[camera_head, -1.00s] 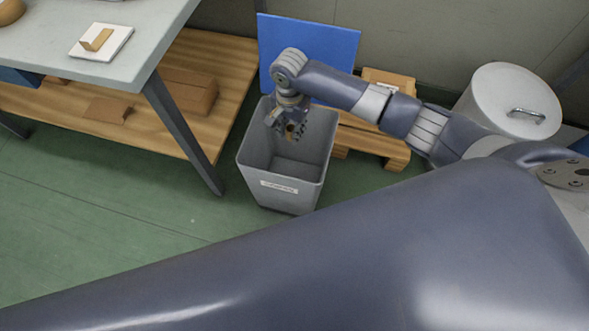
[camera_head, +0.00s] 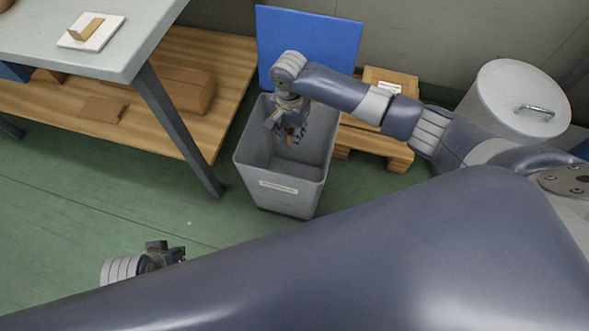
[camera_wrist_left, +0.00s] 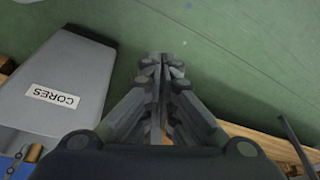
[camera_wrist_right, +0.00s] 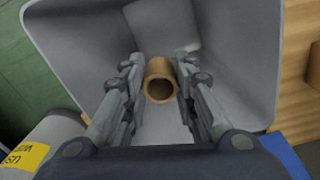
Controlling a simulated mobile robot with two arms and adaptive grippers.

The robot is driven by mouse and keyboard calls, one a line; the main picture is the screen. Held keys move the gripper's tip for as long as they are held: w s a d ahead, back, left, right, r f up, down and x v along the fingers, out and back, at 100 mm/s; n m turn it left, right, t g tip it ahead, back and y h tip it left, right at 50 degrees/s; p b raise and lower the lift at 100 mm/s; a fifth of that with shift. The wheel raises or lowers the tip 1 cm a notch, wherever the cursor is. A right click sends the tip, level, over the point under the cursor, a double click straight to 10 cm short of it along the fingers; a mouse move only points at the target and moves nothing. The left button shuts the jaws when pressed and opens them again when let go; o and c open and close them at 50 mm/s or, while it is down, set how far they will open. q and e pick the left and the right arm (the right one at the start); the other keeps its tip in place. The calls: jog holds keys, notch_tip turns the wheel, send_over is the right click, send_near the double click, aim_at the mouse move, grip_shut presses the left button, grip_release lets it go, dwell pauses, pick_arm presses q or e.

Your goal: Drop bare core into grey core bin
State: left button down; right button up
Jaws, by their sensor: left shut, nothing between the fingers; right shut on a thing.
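The grey core bin (camera_head: 280,196) stands on the floor with its open top up; in the left wrist view its label reads CORES (camera_wrist_left: 52,96). My right gripper (camera_head: 291,138) points down into the bin's mouth. In the right wrist view the right gripper (camera_wrist_right: 160,92) is shut on the bare core (camera_wrist_right: 160,72), a short brown tube held between the fingers, with the bin's grey walls (camera_wrist_right: 85,40) around it. In the head view the core is mostly hidden by the fingers. My left gripper (camera_wrist_left: 162,75) is shut and empty, over the green floor; it shows low in the head view (camera_head: 180,254).
A table (camera_head: 130,62) with a white pad (camera_head: 92,32) stands left of the bin, its leg close by. A blue panel (camera_head: 308,45) and a wooden pallet (camera_head: 385,148) are behind. A lidded white drum (camera_head: 512,98) stands at right.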

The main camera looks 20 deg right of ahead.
pick_arm(q)
jog(key=shift+v, duration=0.9)
pick_arm(e)
jog(key=shift+f, duration=0.15)
jog(key=o, duration=0.8)
notch_tip(320, 180, up, 12)
